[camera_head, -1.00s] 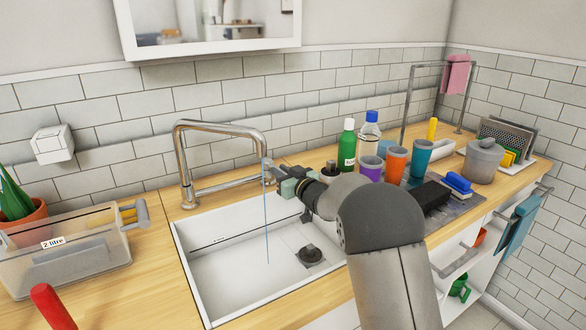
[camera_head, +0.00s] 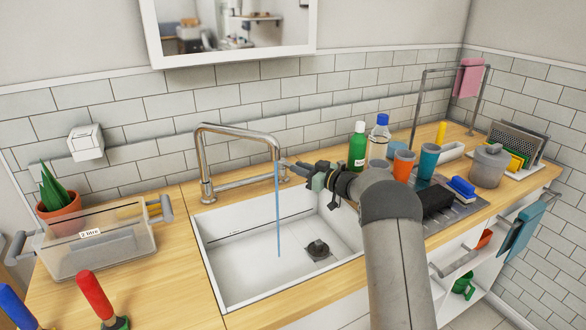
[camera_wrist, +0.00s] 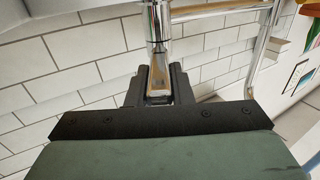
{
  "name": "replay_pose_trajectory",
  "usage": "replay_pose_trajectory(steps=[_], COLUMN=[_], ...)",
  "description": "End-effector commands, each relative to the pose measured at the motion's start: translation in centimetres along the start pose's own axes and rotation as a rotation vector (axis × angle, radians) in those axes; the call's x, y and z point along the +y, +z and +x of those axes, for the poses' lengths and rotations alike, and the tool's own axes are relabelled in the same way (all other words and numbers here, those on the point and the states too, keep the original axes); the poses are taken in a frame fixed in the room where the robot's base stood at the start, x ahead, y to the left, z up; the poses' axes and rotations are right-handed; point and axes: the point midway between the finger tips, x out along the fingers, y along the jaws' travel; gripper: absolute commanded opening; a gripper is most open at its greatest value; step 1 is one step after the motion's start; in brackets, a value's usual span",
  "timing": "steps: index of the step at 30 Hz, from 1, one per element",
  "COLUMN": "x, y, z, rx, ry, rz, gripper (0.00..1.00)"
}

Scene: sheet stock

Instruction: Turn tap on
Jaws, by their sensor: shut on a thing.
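A chrome tap (camera_head: 236,132) stands at the back left of the white sink (camera_head: 250,290). Its square spout reaches right, and a blue stream of water (camera_head: 278,225) falls from it into the sink. My gripper (camera_head: 288,167) is at the right end of the tap's lower bar, beside the spout end. In the wrist view my gripper (camera_wrist: 160,85) is shut on the tap's chrome lever (camera_wrist: 158,72), which sits between the two dark fingers. My gripper and arm partly hide the tap's right end.
A clear 2 litre container (camera_head: 95,255) and red and blue handled tools stand on the left worktop. A green bottle (camera_head: 358,148), cups and a dish rack are close behind and right of my arm. Free room is over the sink basin.

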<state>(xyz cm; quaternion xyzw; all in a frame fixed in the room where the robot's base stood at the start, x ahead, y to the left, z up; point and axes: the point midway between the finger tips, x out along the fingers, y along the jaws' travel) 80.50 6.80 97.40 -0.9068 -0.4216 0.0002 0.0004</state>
Motion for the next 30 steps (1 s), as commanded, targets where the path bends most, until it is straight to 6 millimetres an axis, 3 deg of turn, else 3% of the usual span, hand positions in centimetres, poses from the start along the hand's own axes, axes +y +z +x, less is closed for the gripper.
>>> replay_pose_trajectory(steps=[2, 3, 5, 13, 17, 21, 30], x=[0.0, 0.0, 0.0, 0.0, 0.0, 0.0, -3.5], y=[-0.3, -0.3, -0.2, -0.2, -1.1, -3.6, -9.3], z=[0.1, 0.1, 0.1, 0.1, 0.1, 0.1, -3.5], rx=[0.004, 0.004, 0.003, 0.001, 0.003, 0.006, 0.004], ry=[0.0, 0.0, 0.0, 0.001, 0.001, 0.001, 0.002], rz=[-0.002, -0.002, -0.002, -0.001, -0.003, -0.006, -0.005], gripper=[0.0, 0.31, 0.42, 0.42, 0.42, 0.42, 0.42])
